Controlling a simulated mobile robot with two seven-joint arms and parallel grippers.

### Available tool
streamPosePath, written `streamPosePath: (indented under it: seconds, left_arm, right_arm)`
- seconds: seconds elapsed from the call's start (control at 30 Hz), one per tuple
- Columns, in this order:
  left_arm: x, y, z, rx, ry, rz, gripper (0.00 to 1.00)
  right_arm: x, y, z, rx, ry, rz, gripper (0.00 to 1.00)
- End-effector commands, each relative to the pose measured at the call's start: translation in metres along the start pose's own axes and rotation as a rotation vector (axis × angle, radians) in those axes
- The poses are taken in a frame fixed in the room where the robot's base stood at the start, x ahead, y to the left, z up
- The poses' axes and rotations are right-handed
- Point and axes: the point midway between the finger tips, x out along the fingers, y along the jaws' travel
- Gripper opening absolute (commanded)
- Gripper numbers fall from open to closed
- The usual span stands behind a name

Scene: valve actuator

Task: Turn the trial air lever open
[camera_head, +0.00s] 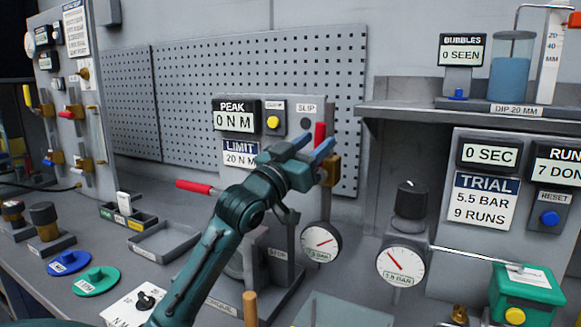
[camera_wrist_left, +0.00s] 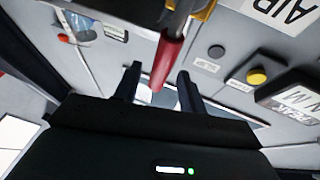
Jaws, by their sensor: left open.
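The trial air lever (camera_head: 320,131) has a red handle standing up from a brass valve body (camera_head: 332,170) beside the grey panel. In the left wrist view the red lever (camera_wrist_left: 166,60) points toward my palm, below an AIR label (camera_wrist_left: 284,10). My left gripper (camera_head: 313,145) is at the lever with its two fingers apart. In the wrist view the handle's end lies between the open fingers (camera_wrist_left: 158,78), with a gap visible on each side. Part of the valve is hidden behind the gripper. My right gripper is not in view.
A red-handled bar (camera_head: 198,187) sticks out left of my arm. Two pressure gauges (camera_head: 321,241) (camera_head: 400,267) hang below and right of the lever. A grey shelf (camera_head: 470,113) and a trial panel (camera_head: 485,203) stand at right. Pegboard (camera_head: 230,75) backs the bench.

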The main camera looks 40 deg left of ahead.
Motion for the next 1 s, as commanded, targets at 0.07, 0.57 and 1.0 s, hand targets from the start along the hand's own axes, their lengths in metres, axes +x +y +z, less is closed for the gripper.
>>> streamPosePath:
  seconds: [0.07,0.57,1.0]
  left_arm:
    - [-0.019,0.000,0.004,0.003,-0.002,0.001,0.41]
    - [-0.105,0.000,0.002,-0.001,-0.001,0.000,0.41]
    - [-0.110,0.000,0.000,-0.001,0.001,0.000,0.41]
  right_arm:
    - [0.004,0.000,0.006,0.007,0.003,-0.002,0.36]
    - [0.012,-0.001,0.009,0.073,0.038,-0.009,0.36]
    - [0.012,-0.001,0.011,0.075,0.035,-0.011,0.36]
